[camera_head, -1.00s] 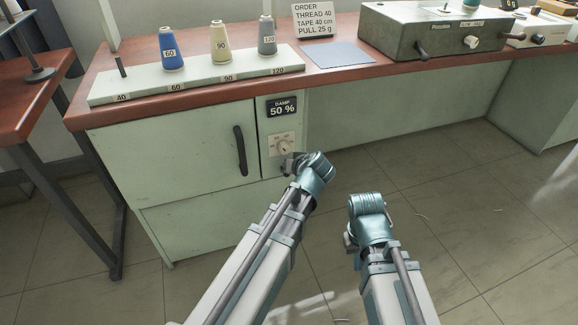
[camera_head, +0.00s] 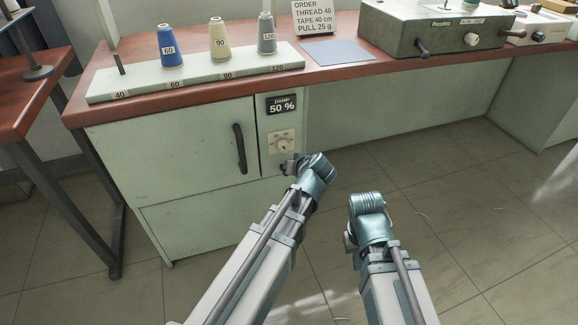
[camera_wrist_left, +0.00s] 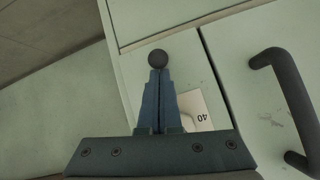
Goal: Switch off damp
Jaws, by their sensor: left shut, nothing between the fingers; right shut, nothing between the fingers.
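The damp display (camera_head: 282,105) on the pale green cabinet reads 50 %. Below it is a dial (camera_head: 283,145) on a light plate; a corner of this plate marked 40 shows beside my fingers in the left wrist view (camera_wrist_left: 195,110). My left gripper (camera_head: 288,168) is just below the dial, partly hidden by its wrist. In the left wrist view its fingers (camera_wrist_left: 158,78) are shut, with a dark round knob (camera_wrist_left: 158,58) at their tips; I cannot tell whether they touch it. My right gripper (camera_head: 350,241) is shut, low at the right and mostly hidden by its wrist.
A dark door handle (camera_head: 240,149) stands out left of the dial. Thread cones, including a blue one (camera_head: 171,47), stand on a rack (camera_head: 200,83) on the bench. A grey machine (camera_head: 432,28) is at the right. The floor right of the cabinet is mostly clear.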

